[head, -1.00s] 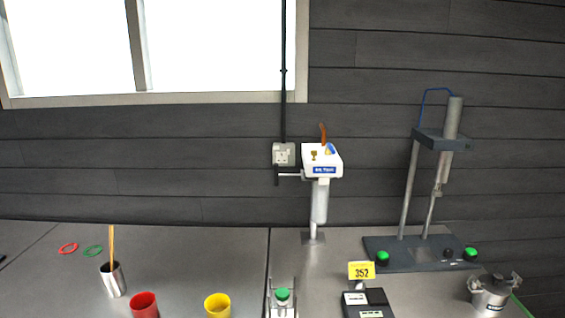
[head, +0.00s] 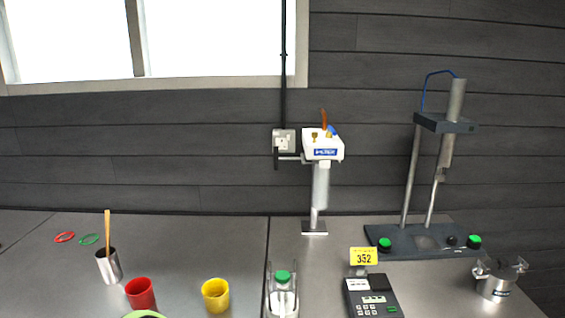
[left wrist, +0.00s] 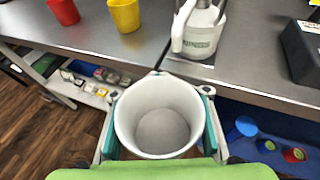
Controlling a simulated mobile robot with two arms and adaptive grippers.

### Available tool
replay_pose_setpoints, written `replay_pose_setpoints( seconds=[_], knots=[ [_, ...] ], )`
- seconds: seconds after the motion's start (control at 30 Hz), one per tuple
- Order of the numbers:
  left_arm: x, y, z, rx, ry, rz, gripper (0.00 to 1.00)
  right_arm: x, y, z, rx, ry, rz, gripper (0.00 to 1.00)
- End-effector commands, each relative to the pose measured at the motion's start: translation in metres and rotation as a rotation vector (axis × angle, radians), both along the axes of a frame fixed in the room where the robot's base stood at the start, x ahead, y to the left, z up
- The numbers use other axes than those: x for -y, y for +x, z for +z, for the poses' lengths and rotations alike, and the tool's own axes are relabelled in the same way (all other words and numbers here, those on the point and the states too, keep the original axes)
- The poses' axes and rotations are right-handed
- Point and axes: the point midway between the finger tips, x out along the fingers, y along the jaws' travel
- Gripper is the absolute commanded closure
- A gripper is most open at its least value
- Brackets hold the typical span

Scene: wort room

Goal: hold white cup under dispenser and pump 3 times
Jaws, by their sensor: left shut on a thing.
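The white cup (left wrist: 158,112) is in the left wrist view, seen from above with its open mouth towards the camera; it looks empty. My left gripper (left wrist: 160,88) is shut on it, with teal-edged fingers on both sides, in front of the table's edge. A white dispenser bottle with a green top (head: 283,292) stands at the bottom middle of the head view. Its lower part also shows in the left wrist view (left wrist: 200,38), beyond the cup and apart from it. My right gripper is in neither view.
A red cup (head: 140,294) and a yellow cup (head: 216,296) stand left of the dispenser. A keypad device (head: 372,300) is at its right. A white unit on a stand (head: 322,146) is behind. The table's front edge (left wrist: 95,50) lies close beyond the held cup.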

Motion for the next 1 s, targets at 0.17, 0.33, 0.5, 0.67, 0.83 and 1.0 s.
replay_pose_setpoints(
  seconds=[0.17, 0.33, 0.5, 0.67, 0.83, 1.0],
  knots=[
    [-0.001, 0.018, 0.000, 0.003, 0.002, 0.004, 0.94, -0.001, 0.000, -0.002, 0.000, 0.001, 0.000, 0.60],
    [-0.001, 0.032, 0.000, 0.002, 0.000, 0.004, 0.94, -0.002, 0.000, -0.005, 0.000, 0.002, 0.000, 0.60],
    [-0.001, 0.042, 0.000, 0.002, 0.001, 0.002, 0.94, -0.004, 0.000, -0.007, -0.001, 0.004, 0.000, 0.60],
    [-0.001, 0.046, 0.001, 0.002, 0.001, 0.002, 0.94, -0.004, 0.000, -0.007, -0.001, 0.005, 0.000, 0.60],
    [-0.001, 0.047, 0.001, 0.001, 0.001, 0.001, 0.94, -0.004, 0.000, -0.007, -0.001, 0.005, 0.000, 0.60],
    [-0.001, 0.047, 0.001, 0.001, 0.001, 0.001, 0.94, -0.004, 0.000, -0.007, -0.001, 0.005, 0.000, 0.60]
  ],
)
